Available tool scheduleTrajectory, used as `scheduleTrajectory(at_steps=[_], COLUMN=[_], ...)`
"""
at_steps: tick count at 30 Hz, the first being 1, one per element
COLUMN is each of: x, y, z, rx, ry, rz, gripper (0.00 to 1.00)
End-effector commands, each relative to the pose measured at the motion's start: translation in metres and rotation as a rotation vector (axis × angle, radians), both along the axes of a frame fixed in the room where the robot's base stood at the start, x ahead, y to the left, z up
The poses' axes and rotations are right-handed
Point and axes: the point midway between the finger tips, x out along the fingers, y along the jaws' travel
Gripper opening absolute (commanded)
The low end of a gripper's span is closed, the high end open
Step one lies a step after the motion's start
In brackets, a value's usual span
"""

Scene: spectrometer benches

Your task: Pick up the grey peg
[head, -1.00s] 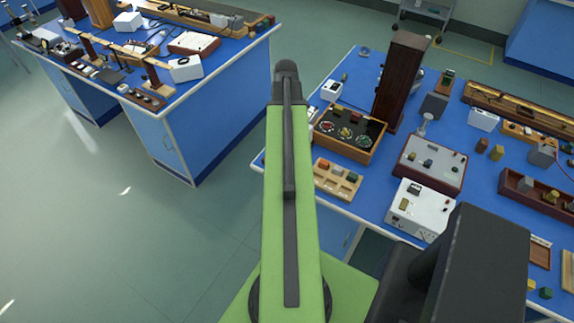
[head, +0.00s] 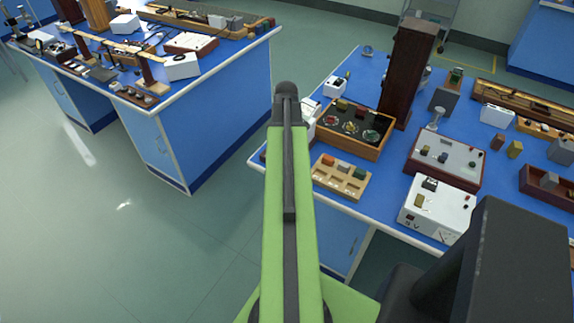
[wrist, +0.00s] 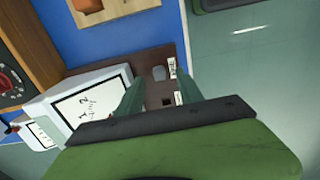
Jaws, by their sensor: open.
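A small grey peg (wrist: 159,73) stands in a dark brown holder (wrist: 154,58) in the wrist view. The holder lies on the blue bench near its edge, with a square hole and small white labels beside the peg. My gripper (wrist: 158,78) is open, its two green fingers apart on either side of the peg in the picture. I cannot tell how far above the holder the fingertips are, and nothing is between them in their grip. In the head view my arm hides the gripper and most of the holder.
A white box with a written label (wrist: 85,105) stands close to the left finger. A wooden tray of coloured blocks (head: 342,190) and a wooden case with dishes (head: 350,148) stand on the right bench. Open floor (head: 205,235) lies left of my arm.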

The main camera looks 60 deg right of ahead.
Motion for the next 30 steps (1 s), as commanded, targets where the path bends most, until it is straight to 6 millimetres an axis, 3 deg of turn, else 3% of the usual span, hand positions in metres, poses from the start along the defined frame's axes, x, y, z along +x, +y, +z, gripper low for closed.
scheduleTrajectory(at_steps=[1,2,10,20,30], x=[-0.0001,-0.0001,-0.0003,-0.0005,-0.0006], y=[-0.0001,-0.0001,-0.0002,-0.0004,-0.0005], z=[-0.0172,-0.0198,-0.0173,-0.0172,-0.0172], rx=[0.0,0.0,0.0,0.0,0.0], ry=[0.0,0.0,0.0,0.0,0.0], rz=[0.0,0.0,-0.001,-0.001,-0.001], gripper=[0.44,0.44,0.42,0.0,0.0])
